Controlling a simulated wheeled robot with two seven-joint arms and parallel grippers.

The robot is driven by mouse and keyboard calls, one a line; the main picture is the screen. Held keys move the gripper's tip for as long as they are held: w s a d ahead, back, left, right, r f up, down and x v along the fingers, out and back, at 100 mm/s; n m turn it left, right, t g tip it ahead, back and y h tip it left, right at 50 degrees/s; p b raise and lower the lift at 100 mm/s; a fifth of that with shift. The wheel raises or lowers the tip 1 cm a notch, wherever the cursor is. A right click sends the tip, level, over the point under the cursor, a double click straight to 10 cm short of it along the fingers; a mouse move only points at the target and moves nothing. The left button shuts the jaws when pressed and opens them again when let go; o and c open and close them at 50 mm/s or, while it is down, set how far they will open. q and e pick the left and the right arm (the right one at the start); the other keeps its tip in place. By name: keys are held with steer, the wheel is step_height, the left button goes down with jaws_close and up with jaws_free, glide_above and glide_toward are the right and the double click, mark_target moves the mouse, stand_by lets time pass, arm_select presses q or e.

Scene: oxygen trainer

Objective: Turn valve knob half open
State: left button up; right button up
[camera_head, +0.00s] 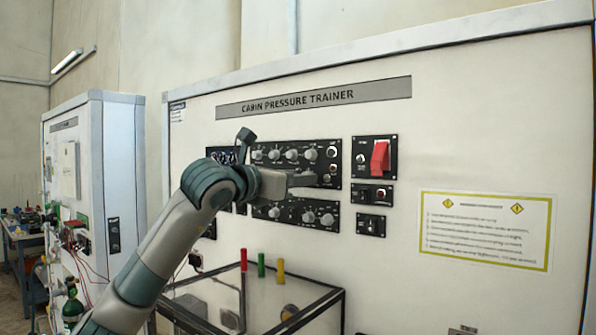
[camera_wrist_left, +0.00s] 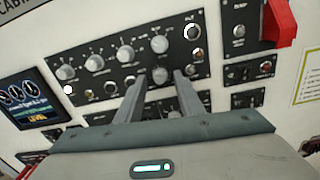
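The upper black knob panel (camera_head: 322,145) is on the white trainer wall. It has a row of grey knobs (camera_head: 291,154). My left gripper (camera_head: 308,179) reaches in front of its lower right part and hides some of it. In the left wrist view the left gripper (camera_wrist_left: 159,82) is open, its two fingers apart. A dark round knob (camera_wrist_left: 160,75) shows between the fingertips; I cannot tell whether they touch it. A lower panel has more grey knobs (camera_head: 308,217). I cannot tell which knob is the valve knob. My right gripper is not in view.
Right of the panel is a box with a red switch cover (camera_head: 380,156) and two small switch boxes below. A framed glass case (camera_head: 315,293) with red, green and yellow pieces on top stands below the arm. A screen (camera_wrist_left: 32,102) lies left of the knobs.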

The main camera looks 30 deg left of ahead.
arm_select(q)
steer(key=shift+w, duration=0.3)
steer(key=shift+c, duration=0.3)
jaws_close()
steer(key=shift+m, duration=0.3)
steer(key=shift+m+b, duration=2.25)
steer(key=shift+m, duration=2.65)
